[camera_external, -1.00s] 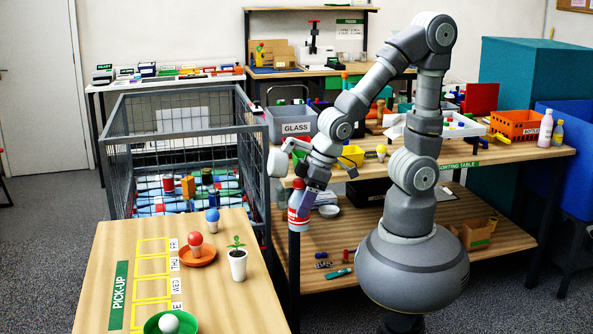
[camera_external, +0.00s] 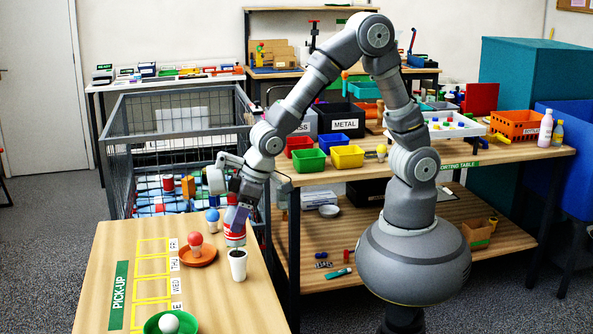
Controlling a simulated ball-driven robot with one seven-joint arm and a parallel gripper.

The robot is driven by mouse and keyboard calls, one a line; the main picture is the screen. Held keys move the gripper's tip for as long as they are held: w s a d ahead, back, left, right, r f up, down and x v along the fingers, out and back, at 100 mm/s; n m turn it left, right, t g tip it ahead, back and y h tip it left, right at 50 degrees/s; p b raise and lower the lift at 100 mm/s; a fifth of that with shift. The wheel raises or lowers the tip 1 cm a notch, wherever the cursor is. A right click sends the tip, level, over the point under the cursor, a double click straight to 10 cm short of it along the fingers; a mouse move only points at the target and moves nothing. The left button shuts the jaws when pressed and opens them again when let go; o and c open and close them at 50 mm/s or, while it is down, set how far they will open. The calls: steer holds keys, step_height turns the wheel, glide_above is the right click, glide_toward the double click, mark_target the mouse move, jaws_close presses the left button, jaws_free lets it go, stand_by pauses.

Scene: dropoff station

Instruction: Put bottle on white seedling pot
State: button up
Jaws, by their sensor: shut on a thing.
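A red and white bottle (camera_external: 235,231) is held in my gripper (camera_external: 239,210), which is shut on it. The bottle is close above the white seedling pot (camera_external: 238,266) near the right edge of the pick-up table. The pot is upright, and its dark top shows just below the bottle. The green seedling is not visible now; the bottle and gripper cover the place where it showed. I cannot tell whether the bottle touches the pot.
Left of the pot is an orange saucer (camera_external: 188,262) with a red ball-topped piece (camera_external: 195,243). A blue ball-topped piece (camera_external: 212,219) stands behind. A green bowl (camera_external: 154,325) holds a white ball. A wire cage (camera_external: 118,175) and the sorting table (camera_external: 460,160) flank the arm.

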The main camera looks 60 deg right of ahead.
steer(key=shift+f+b, duration=0.4)
steer(key=shift+f, duration=1.05)
steer(key=shift+f, duration=0.2)
steer(key=o, duration=1)
steer(key=shift+r, duration=0.1)
steer(key=shift+r, duration=0.25)
steer(key=p+v, duration=0.4)
steer(key=v, duration=0.8)
